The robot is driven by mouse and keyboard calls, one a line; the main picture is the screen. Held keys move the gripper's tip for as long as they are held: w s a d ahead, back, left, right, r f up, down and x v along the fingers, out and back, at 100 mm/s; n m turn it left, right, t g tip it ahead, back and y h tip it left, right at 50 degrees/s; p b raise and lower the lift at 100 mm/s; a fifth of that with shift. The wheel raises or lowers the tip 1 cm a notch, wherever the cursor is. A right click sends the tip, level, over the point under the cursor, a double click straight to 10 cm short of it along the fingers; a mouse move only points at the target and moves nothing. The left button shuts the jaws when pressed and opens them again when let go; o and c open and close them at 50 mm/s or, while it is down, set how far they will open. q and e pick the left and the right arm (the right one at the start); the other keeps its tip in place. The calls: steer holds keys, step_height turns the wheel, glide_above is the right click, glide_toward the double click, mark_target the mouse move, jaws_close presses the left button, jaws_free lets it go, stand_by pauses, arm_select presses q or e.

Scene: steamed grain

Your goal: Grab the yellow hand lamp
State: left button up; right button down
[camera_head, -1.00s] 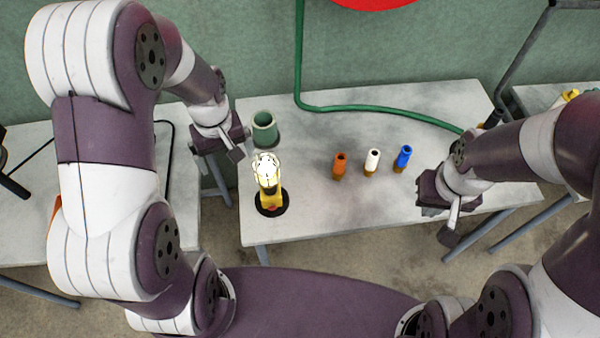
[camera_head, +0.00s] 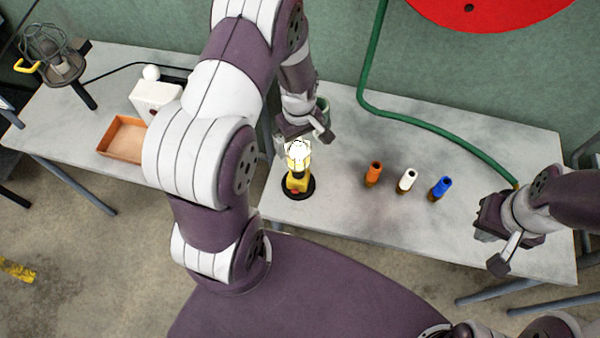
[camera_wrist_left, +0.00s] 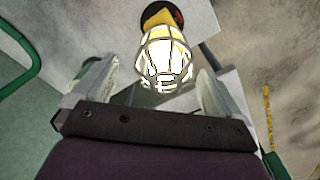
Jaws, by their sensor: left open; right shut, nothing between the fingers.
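The yellow hand lamp (camera_head: 297,181) stands upright on a round black base near the left front edge of the middle table, its caged bulb lit. My left gripper (camera_head: 301,145) is open just behind the lamp's top in the head view. In the left wrist view the lamp (camera_wrist_left: 165,58) shows cage end first, between and beyond the two open fingers of the left gripper (camera_wrist_left: 155,90). I cannot tell how deep the cage reaches between them. My right gripper (camera_head: 491,246) is shut and empty over the right part of the table.
A green cup (camera_head: 322,108) stands behind my left gripper, partly hidden. Orange (camera_head: 374,173), white (camera_head: 407,180) and blue (camera_head: 441,187) cylinders stand to the lamp's right. A green hose (camera_head: 420,124) runs along the back. The left table holds an orange tray (camera_head: 122,140) and a white box (camera_head: 155,97).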

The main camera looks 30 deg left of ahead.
mark_target(298, 166)
arm_select(q)
steer(key=f, duration=0.2)
steer(key=f+p, duration=0.1)
steer(key=f, duration=0.1)
steer(key=shift+s+a, duration=0.1)
steer(key=shift+s, duration=0.25)
steer(key=shift+w+f, duration=0.15)
steer(key=shift+f, duration=0.05)
steer(key=c, duration=1.7)
jaws_close()
steer(key=shift+r, duration=0.1)
